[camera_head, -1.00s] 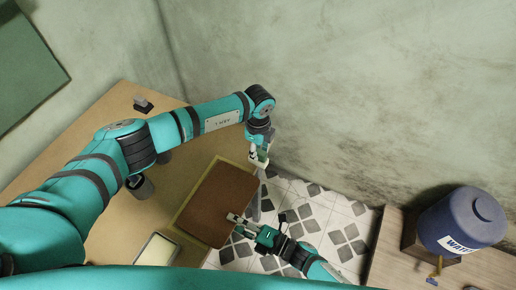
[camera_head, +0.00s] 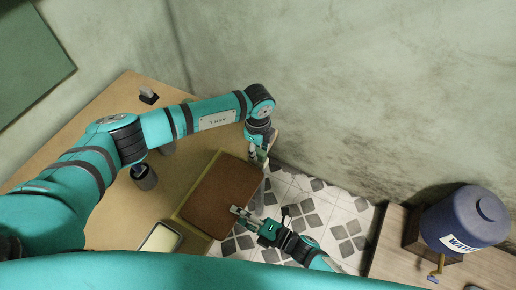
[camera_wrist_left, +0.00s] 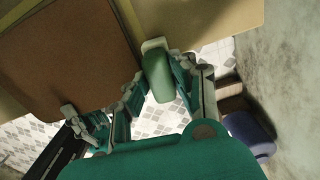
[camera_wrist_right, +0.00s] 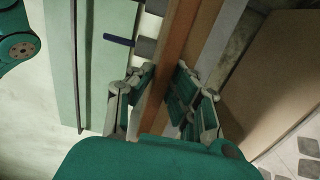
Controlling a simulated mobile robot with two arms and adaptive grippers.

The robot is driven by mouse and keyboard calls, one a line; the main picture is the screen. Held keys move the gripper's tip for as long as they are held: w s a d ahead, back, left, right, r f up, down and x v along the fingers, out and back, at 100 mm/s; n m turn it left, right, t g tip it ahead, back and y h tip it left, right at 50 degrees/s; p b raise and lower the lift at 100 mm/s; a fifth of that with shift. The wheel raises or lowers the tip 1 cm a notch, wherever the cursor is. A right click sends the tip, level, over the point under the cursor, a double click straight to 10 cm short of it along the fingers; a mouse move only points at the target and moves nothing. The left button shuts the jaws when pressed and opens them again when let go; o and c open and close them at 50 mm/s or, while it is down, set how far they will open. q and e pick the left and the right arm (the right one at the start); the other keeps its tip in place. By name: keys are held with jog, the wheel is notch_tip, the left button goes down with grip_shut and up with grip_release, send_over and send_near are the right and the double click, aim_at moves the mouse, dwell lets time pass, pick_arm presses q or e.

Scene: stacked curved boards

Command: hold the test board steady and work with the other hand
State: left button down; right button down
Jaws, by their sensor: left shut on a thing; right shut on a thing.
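The brown board (camera_head: 222,194) lies on a yellowish board (camera_head: 183,221) at the table's right edge. My right gripper (camera_head: 238,212) is at its near right side. In the right wrist view a brown board edge (camera_wrist_right: 172,55) runs between this gripper's fingers (camera_wrist_right: 158,95), which are shut on it. My left gripper (camera_head: 258,156) is by the board's far right corner. In the left wrist view its fingers (camera_wrist_left: 160,88) are shut on a small green piece with a pale end (camera_wrist_left: 164,78), beside the brown board (camera_wrist_left: 65,55). What this piece is I cannot tell.
The wooden table (camera_head: 110,205) holds a dark cup (camera_head: 144,178), a small black holder (camera_head: 148,95) and a pale-topped tray (camera_head: 161,238). A wall stands close behind. Tiled floor (camera_head: 320,215) separates the table from a cabinet with a blue water container (camera_head: 464,217).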

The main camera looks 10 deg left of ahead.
pick_arm(q)
jog(key=shift+s+a, duration=0.25)
jog(key=shift+s, duration=0.2)
jog(key=shift+w+a+n, duration=0.15)
jog(key=shift+w+a, duration=0.05)
jog(key=shift+a, duration=0.3)
jog(key=shift+w+a+n, duration=0.15)
jog(key=shift+w+a, duration=0.05)
jog(key=shift+a, duration=0.25)
jog(key=shift+a, duration=0.1)
jog(key=shift+w+a, duration=0.25)
jog(key=shift+a, duration=0.65)
jog(key=shift+w+a, duration=0.2)
jog(key=shift+a, duration=0.3)
jog(key=shift+w+a, duration=0.2)
jog(key=shift+a, duration=0.25)
jog(key=shift+f, duration=0.1)
